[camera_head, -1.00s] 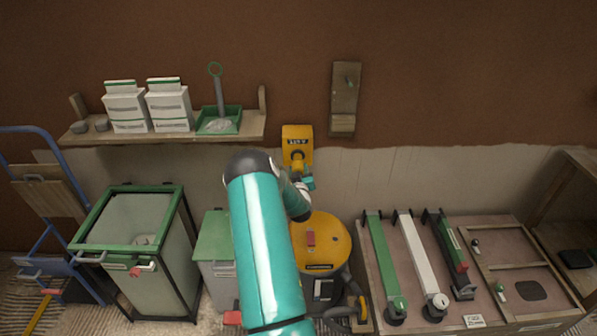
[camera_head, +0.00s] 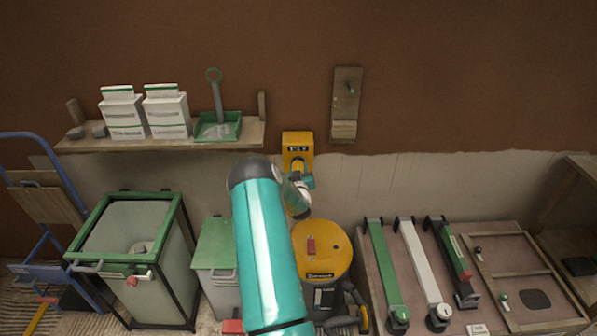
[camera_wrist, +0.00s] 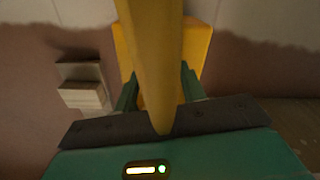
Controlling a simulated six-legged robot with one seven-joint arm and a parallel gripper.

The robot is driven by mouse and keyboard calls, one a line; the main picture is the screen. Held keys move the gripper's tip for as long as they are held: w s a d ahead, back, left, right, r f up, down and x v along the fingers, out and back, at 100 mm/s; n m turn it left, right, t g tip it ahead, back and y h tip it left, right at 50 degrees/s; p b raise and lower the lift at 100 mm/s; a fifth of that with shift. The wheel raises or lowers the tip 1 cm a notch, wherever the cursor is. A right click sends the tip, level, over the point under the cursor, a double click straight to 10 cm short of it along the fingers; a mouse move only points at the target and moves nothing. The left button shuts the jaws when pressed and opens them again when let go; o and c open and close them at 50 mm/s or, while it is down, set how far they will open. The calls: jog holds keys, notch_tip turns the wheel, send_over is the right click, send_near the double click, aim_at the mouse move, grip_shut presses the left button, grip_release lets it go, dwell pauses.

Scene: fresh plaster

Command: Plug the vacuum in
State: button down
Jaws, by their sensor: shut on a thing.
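The yellow wall socket box (camera_head: 297,141) is fixed at the line between brown and pale plaster. My gripper (camera_head: 303,181) is just below its front in the head view. In the wrist view my gripper (camera_wrist: 159,85) has its fingers on either side of a long yellow piece (camera_wrist: 155,50), which looks like the vacuum's plug or cord, and is shut on it. The yellow box (camera_wrist: 197,45) is close behind it. The fingers hide the plug's front, so I cannot tell whether it is in the socket. The yellow vacuum (camera_head: 328,252) stands below, partly behind my arm.
A shelf (camera_head: 160,142) with white packs and a green dustpan is on the left. A wooden wall board (camera_head: 346,105) is right of the box. A green-rimmed bin (camera_head: 130,255) and a grey bin (camera_head: 215,250) stand lower left, and a tool bench (camera_head: 470,240) lower right.

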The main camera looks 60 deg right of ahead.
jog(key=shift+r, duration=0.1)
jog(key=c, duration=0.8)
grip_release()
jog(key=shift+c, duration=0.2)
jog(key=v, duration=1.4)
jog(key=shift+w, duration=0.15)
